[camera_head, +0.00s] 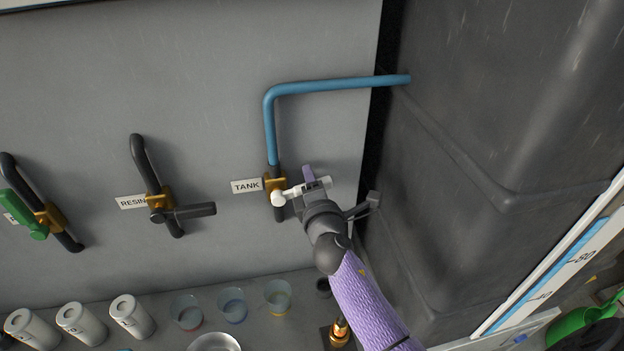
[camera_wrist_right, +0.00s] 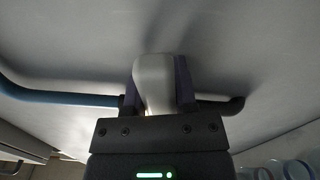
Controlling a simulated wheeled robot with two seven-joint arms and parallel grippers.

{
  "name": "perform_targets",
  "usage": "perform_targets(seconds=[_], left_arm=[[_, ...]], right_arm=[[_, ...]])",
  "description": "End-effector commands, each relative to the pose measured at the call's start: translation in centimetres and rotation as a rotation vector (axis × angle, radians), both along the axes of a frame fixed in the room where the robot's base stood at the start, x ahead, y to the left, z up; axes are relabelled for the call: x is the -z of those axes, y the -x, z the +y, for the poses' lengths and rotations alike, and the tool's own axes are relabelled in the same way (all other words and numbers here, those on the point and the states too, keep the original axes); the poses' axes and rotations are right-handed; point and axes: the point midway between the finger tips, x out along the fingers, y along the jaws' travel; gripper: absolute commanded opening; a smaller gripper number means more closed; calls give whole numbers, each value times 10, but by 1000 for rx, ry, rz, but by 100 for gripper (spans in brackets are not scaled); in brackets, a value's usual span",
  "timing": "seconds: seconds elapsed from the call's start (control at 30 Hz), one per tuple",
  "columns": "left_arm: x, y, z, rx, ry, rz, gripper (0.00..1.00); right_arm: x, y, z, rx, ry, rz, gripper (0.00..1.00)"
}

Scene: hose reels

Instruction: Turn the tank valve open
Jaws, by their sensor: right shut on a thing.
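The tank valve is a brass body (camera_head: 270,183) on the grey wall, right of the TANK label (camera_head: 246,186), with a blue pipe (camera_head: 268,130) rising from it. Its white lever handle (camera_head: 281,198) points roughly sideways, to the right across the pipe. My right gripper (camera_head: 308,187) is shut on the white handle. In the right wrist view the white handle (camera_wrist_right: 154,82) sits between the two dark purple fingers; the brass body is hidden there. My left gripper is not in the head view.
The RESIN valve (camera_head: 160,203) with a dark handle and a green-handled valve (camera_head: 38,222) are on the wall to the left. A shelf below holds white canisters (camera_head: 131,316) and several clear cups (camera_head: 232,305). A large dark tank (camera_head: 480,130) stands close on the right.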

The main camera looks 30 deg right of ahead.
Motion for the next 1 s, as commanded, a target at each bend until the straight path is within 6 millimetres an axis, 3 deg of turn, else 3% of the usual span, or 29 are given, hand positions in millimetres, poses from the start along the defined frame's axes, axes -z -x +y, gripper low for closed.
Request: perform_targets(seconds=[0.5,1.0], left_arm=[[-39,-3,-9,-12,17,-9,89],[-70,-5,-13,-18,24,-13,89]], right_arm=[[-33,-4,16,-3,479,123,0],[-49,-11,41,-3,931,240,0]])
